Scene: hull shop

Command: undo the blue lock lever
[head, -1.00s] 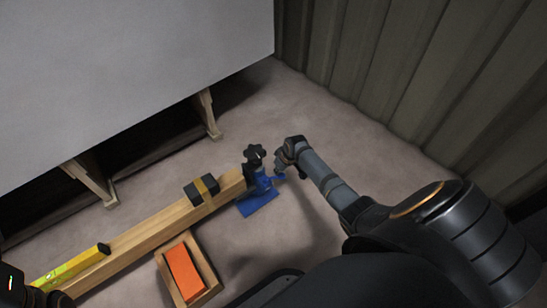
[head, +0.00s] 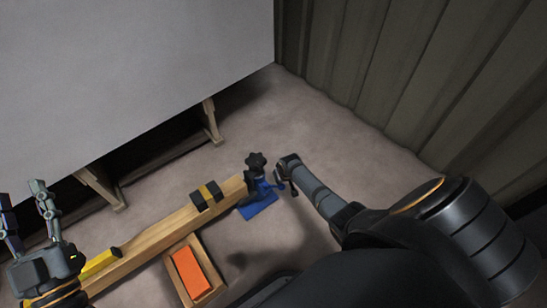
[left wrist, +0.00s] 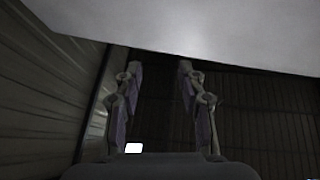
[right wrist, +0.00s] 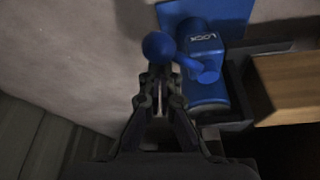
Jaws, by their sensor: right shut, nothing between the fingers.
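The blue lock lever with its ball knob (right wrist: 158,46) shows in the right wrist view, joined by a short arm to a blue body marked LOCK (right wrist: 203,42). In the head view the blue jack (head: 259,192) stands at the beam's far end, with a black star knob (head: 255,161) on top. My right gripper (right wrist: 160,80) is shut and empty, its fingertips close to the ball knob; I cannot tell whether they touch. My left gripper (head: 21,190) is raised at the left, open and empty; it also shows open in the left wrist view (left wrist: 157,70).
A wooden beam (head: 160,231) runs from the jack to the lower left, carrying a black and yellow block (head: 206,195) and a yellow level (head: 101,263). A wooden box (head: 211,266) with an orange block (head: 190,271) lies beside it. A large pale panel overhangs at upper left; a ribbed wall stands right.

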